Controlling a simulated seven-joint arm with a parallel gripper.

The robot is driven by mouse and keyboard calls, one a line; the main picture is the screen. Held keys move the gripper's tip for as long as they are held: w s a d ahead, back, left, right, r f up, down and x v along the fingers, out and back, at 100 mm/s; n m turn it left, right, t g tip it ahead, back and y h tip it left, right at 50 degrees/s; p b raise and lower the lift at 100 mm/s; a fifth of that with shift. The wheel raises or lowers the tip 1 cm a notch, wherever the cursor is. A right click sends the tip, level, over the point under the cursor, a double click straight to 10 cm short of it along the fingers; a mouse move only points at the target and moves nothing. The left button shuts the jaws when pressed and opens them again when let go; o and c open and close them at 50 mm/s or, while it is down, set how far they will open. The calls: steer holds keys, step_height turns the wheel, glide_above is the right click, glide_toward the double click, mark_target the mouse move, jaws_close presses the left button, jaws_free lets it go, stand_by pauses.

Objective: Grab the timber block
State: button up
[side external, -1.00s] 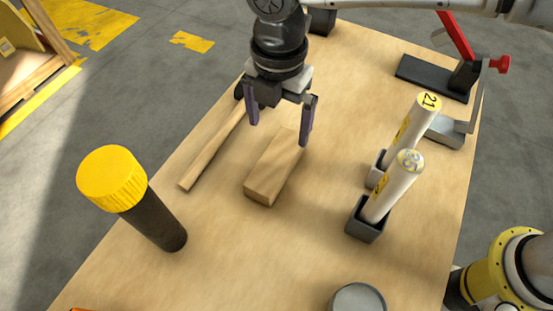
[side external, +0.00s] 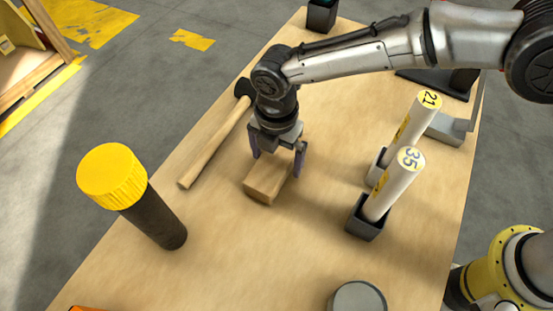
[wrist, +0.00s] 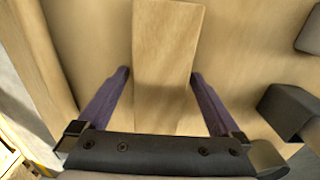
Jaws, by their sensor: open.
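The timber block (side external: 266,181) is a light-brown rectangular piece lying flat on the wooden table. My gripper (side external: 277,168) is lowered over it, with its two purple fingers apart, one on each side of the block. In the wrist view the block (wrist: 165,65) lies between the open fingers of my gripper (wrist: 160,88), with a small gap visible on both sides. The far part of the block is hidden under my gripper in the side external view.
A hammer (side external: 214,147) lies left of the block. A dark tube with a yellow cap (side external: 112,176) stands front left. A round grey tin (side external: 357,299) is at the front edge.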

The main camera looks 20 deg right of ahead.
steer(key=c, duration=1.5)
